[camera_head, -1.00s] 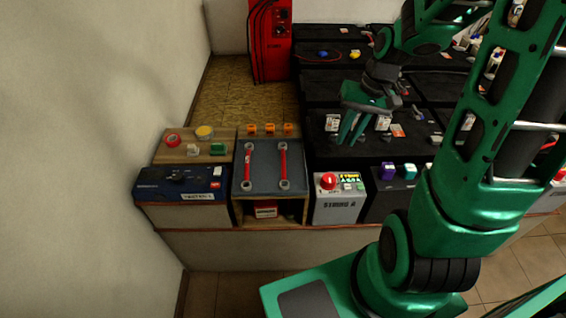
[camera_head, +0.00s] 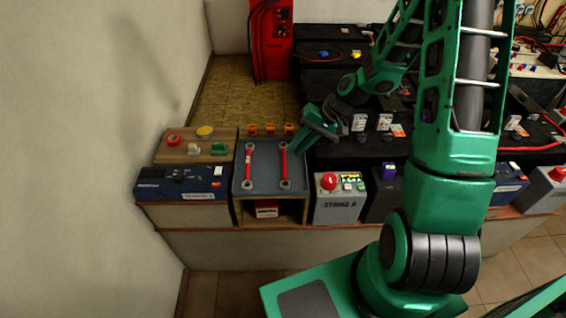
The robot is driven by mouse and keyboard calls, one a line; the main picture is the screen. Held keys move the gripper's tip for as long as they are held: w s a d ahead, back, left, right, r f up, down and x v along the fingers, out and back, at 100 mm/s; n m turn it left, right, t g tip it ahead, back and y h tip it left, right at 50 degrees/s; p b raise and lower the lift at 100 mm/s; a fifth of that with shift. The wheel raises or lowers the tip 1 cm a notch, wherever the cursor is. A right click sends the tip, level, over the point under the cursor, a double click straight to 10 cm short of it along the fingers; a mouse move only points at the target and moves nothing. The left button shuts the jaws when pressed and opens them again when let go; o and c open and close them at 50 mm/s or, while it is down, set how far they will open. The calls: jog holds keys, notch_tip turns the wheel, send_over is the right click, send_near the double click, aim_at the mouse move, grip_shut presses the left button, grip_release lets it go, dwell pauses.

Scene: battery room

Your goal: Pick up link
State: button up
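Two red links with grey ring ends lie lengthwise on a dark grey mat-topped stand (camera_head: 266,178). The left link (camera_head: 250,167) is fully visible. The right link (camera_head: 283,165) lies parallel to it; its upper end is close to my gripper. My gripper (camera_head: 301,143) is above the stand's upper right edge, tilted down to the left, with two green fingers apart and nothing seen between them. It appears near the right link's upper end, but I cannot tell its height above it.
Left of the stand is a wooden board (camera_head: 172,150) with a red tape roll and small parts, above a blue battery (camera_head: 180,184). Orange clips (camera_head: 269,128) line the stand's back. A grey box with a red button (camera_head: 340,203) stands right of it.

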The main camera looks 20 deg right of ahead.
aim_at(285, 159)
jog(key=shift+x, duration=2.9)
jog(key=shift+c, duration=0.3)
grip_shut()
